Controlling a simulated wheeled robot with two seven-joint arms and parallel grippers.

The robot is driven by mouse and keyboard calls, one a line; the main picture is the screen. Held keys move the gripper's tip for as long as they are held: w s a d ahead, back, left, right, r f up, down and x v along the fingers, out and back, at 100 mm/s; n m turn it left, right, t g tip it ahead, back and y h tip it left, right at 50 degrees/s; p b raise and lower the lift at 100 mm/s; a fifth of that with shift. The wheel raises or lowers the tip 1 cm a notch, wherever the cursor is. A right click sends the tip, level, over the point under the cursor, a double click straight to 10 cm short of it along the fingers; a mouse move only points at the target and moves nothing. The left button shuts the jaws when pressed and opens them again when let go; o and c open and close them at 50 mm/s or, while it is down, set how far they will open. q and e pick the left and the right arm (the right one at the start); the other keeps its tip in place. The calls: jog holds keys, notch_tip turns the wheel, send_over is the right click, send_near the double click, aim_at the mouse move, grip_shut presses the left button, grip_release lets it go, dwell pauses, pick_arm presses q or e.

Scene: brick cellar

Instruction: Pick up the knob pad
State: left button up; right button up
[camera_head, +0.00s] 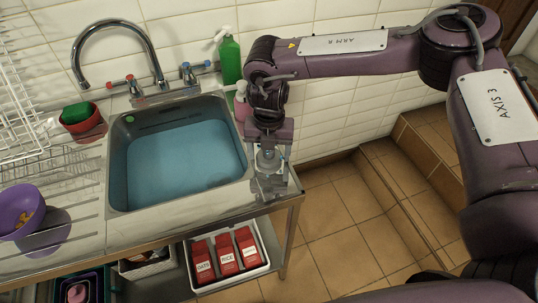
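My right gripper (269,186) points down at the right end of the steel counter, just right of the sink (117,190). A small pale grey-blue shape shows between its fingers, but I cannot tell whether it is the knob pad or part of the gripper. Whether the fingers are open or shut is unclear. I cannot clearly make out the knob pad anywhere else; the gripper hides the counter under it. My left gripper is not in view.
The sink holds blue water. A green bottle (230,62) and a pink bottle (241,104) stand behind the gripper. A red bowl (85,128) with a green sponge (76,112), a purple bowl (18,207) and a dish rack (22,120) are left. A white tray (232,279) with red packs sits below.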

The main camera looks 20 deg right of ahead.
jog(key=c, duration=0.5)
jog(key=shift+o, duration=0.2)
jog(key=shift+r, duration=0.15)
notch_tip(320, 180, up, 20)
